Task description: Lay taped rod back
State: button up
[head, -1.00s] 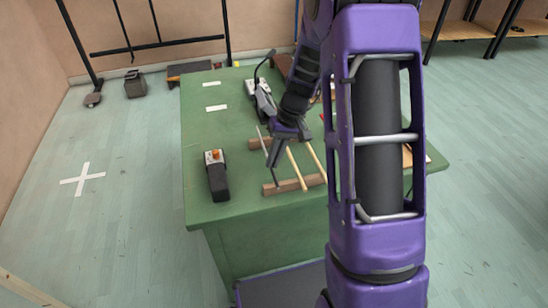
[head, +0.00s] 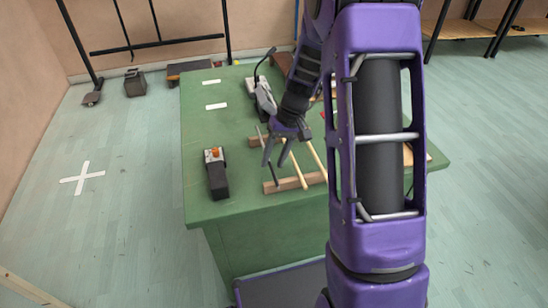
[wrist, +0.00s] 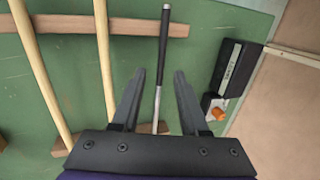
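The taped rod (wrist: 163,50) has a black-wrapped end and a thin metal shaft. In the wrist view its wrapped end crosses one wooden rail (wrist: 70,23) and its shaft reaches the other rail (wrist: 147,128). It also shows in the head view (head: 275,174), partly hidden by my gripper. Two pale wooden sticks (wrist: 105,60) (wrist: 38,70) lie beside it across the rails. My gripper (wrist: 159,75) is open, with one finger on each side of the rod and clear gaps to it. In the head view, my gripper (head: 275,161) is over the rails.
A black box with an orange knob (head: 216,176) stands left of the rails on the green table (head: 230,125). A grey device (head: 264,98) is behind the rails. White tape strips (head: 216,106) mark the table. The table's left part is mostly clear.

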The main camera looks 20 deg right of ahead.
jog(key=s+p+v, duration=0.1)
jog(key=p+v, duration=0.2)
jog(key=v, duration=1.4)
jog(key=shift+w+r, duration=0.25)
jog(key=shift+w, duration=0.2)
